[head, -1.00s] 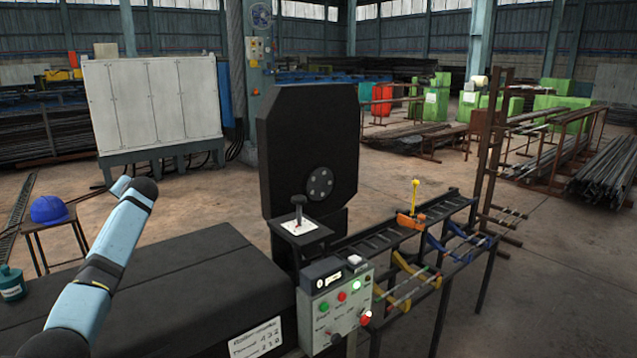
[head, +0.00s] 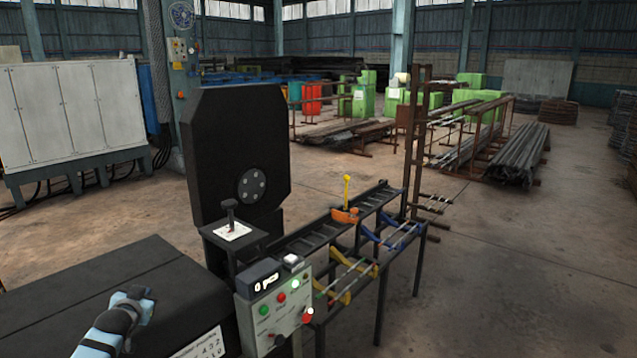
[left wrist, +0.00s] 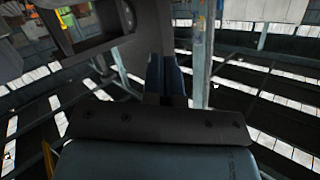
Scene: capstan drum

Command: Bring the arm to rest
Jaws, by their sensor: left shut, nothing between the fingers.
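My left arm (head: 118,322) shows at the lower left of the head view, in light blue and black, in front of the black housing (head: 95,280). I cannot make out its fingers there. In the left wrist view my left gripper (left wrist: 166,62) has its two dark fingers together, with nothing between them. The wrist view is tilted and shows window strips and beams around the fingers, and a dark frame-like part at the upper left. My right gripper is in neither view.
A grey control box (head: 275,310) with coloured buttons stands right of the housing. Behind it are a small lever on a plate (head: 232,230) and a tall black plate (head: 235,150). A rack (head: 345,225) with a yellow-handled orange part extends right. Open floor (head: 500,270) lies beyond.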

